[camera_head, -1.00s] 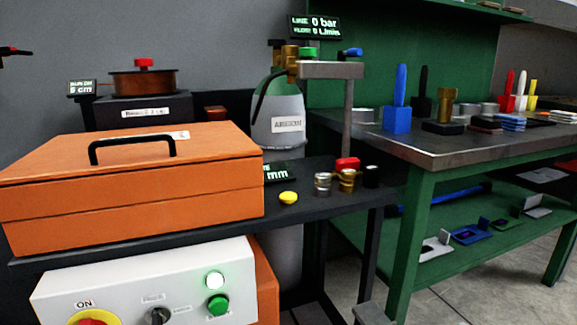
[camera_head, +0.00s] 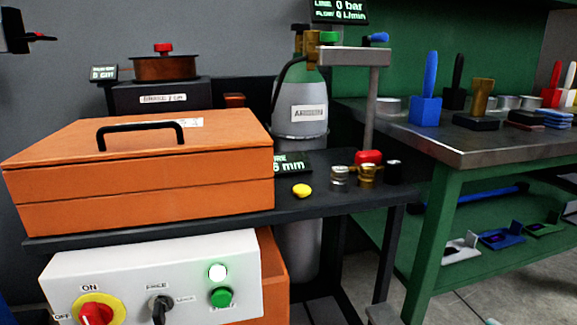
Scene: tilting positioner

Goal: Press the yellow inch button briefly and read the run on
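The yellow button (camera_head: 302,191) is a small rounded cap on the dark bench shelf, right of the orange case and in front of a small display. Nothing touches it. That display (camera_head: 293,163) is partly hidden by the case and ends in "mm", with what looks like a 6 before it. A second small display (camera_head: 104,73) stands beside the brown spool (camera_head: 166,68) with the red knob; it seems to read 0 cm, and its top line is too small to read.
The orange case (camera_head: 150,198) fills much of the shelf left of the button. Metal fittings (camera_head: 340,178) and a red part (camera_head: 368,157) stand to its right. A white control box (camera_head: 140,290) sits below. A grey gas cylinder (camera_head: 301,103) stands behind. A green workbench (camera_head: 432,225) is at right.

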